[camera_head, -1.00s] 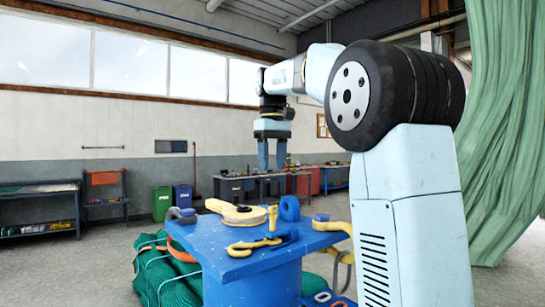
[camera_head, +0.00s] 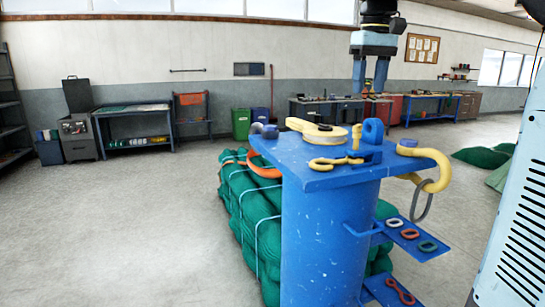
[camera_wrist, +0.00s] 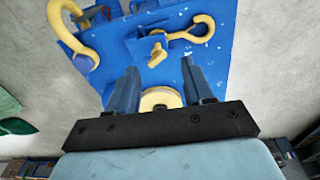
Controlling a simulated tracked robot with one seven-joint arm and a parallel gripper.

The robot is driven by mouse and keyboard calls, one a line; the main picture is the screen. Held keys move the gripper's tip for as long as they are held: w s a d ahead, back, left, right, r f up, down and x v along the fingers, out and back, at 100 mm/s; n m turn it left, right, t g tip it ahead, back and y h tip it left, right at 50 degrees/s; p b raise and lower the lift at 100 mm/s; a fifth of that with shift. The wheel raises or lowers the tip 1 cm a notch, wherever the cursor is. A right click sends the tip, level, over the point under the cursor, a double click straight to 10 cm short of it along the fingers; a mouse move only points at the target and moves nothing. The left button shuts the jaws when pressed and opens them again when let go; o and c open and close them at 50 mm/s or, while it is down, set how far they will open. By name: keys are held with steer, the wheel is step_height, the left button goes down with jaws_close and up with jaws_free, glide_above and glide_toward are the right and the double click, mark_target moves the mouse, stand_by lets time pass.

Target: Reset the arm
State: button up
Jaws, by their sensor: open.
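My gripper (camera_head: 370,80) hangs with its two blue fingers pointing down, above the back right of a blue stand's top plate (camera_head: 290,172). The fingers are apart with nothing between them, and clear air separates them from the plate in the head view. In the wrist view my gripper (camera_wrist: 158,85) shows its spread fingers over the blue plate (camera_wrist: 215,60). A round yellow part (camera_wrist: 160,98) shows partly behind the gripper's black mount. My arm's upper links are cut off by the top of the head view.
A large yellow hook (camera_head: 435,170) overhangs the right edge. Lower shelves (camera_head: 410,236) hold coloured links. Floor at left is clear.

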steer(key=s+f+m+t, duration=0.3)
steer(key=s+f+t, duration=0.1)
steer(key=s+f, duration=1.8)
steer(key=shift+s+a+t, duration=0.3)
steer(key=shift+s, duration=0.1)
